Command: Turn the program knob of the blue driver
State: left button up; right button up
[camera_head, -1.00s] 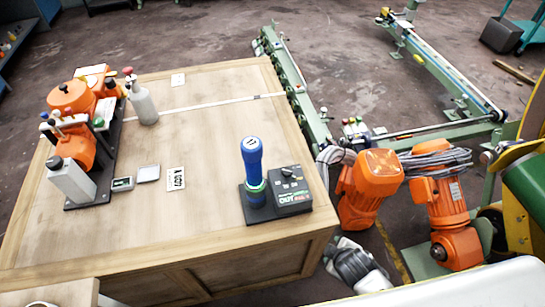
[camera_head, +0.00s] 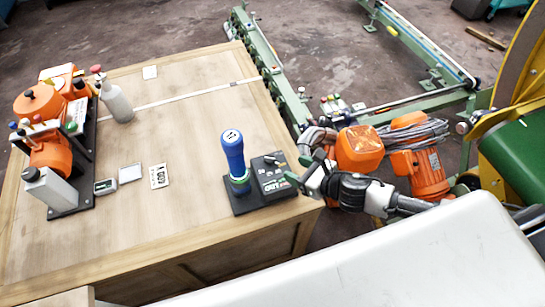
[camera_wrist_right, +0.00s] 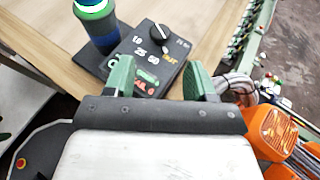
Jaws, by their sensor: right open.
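The blue driver (camera_head: 233,152) stands upright on the left part of its black base (camera_head: 245,203) near the table's right edge. The program knob (camera_wrist_right: 154,32) is a black dial with a white mark, on the base's top face in the right wrist view, with numbers printed beside it. It is small in the head view (camera_head: 275,160). My right gripper (camera_head: 297,170) is open and empty at the right side of the base, with green fingertips. In the right wrist view its spread fingers (camera_wrist_right: 160,78) point toward the base, with the knob beyond them and apart. My left gripper is not in view.
The wooden table (camera_head: 190,215) has a card (camera_head: 159,176) and small devices left of the driver. An orange machine (camera_head: 42,135) stands at the far left, near a grey bottle (camera_head: 116,101). Orange motors (camera_head: 358,149) and green rails (camera_head: 268,75) lie beyond the table's right edge.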

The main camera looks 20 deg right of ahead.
aim_at(270, 159)
jog(key=x, duration=0.9)
jog(key=shift+w+a+f+p, duration=0.1)
jog(key=shift+w+f+p, duration=0.1)
jog(key=shift+p, duration=0.1)
jog(key=c, duration=0.8)
jog(key=shift+s+m+h, duration=0.1)
jog(key=shift+m+h, duration=0.2)
jog(key=shift+m, duration=0.1)
jog(key=m+h, duration=0.1)
jog(key=m+t+h, duration=0.1)
jog(key=shift+s+a+m+h, duration=0.1)
jog(key=shift+a+m+h, duration=0.15)
jog(key=shift+m+h, duration=0.05)
jog(key=shift+a+m+t+h+p, duration=0.15)
jog(key=shift+m+t+h+p, duration=0.2)
jog(key=shift+m+h, duration=2.15)
jog(key=shift+h, duration=0.4)
